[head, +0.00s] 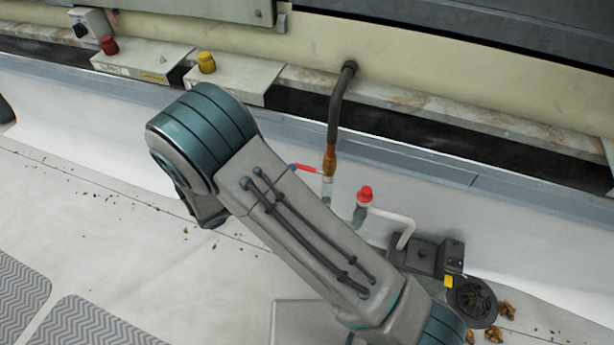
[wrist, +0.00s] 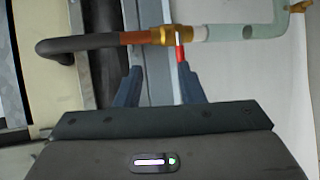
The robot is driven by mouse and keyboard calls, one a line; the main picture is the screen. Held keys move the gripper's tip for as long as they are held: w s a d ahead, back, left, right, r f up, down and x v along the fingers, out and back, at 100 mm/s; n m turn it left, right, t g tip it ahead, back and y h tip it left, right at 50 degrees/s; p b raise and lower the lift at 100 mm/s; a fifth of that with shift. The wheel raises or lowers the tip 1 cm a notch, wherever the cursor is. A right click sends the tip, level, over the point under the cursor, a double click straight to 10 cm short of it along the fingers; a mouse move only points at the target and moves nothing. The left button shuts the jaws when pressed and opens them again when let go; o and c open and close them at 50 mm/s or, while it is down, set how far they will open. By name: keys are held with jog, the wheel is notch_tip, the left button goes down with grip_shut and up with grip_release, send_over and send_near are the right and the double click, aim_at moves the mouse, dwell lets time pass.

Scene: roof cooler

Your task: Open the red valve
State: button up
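The red valve handle (head: 305,168) is a thin lever on a vertical pipe, at a brass-coloured fitting (head: 330,160). It points left, crosswise to the pipe. In the wrist view the red handle (wrist: 180,54) sticks out from the brass fitting (wrist: 172,35) toward my gripper (wrist: 157,72). My gripper is open, with two dark blue fingers apart. The handle's end is right by the right fingertip; I cannot tell whether they touch. The left finger is well clear of it. In the head view my arm hides the gripper.
A second fitting with a red cap (head: 365,193) stands right of the pipe, beside a white bent pipe (head: 405,228). A dark pipe (head: 338,105) rises to the wall. Boxes with a red knob (head: 109,45) and a yellow knob (head: 206,62) sit at upper left.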

aim_at(302, 169)
jog(key=a+f+n+t+b, duration=0.1)
jog(key=a+f+t, duration=0.1)
jog(key=a+f, duration=0.15)
jog(key=shift+y, duration=0.3)
jog(key=b+x, duration=0.1)
jog(key=x, duration=0.3)
jog(key=b+x, duration=0.1)
jog(key=x, duration=0.4)
jog(key=b+x, duration=0.1)
jog(key=x, duration=0.4)
jog(key=shift+a+f, duration=0.1)
jog(key=shift+f, duration=0.2)
grip_shut()
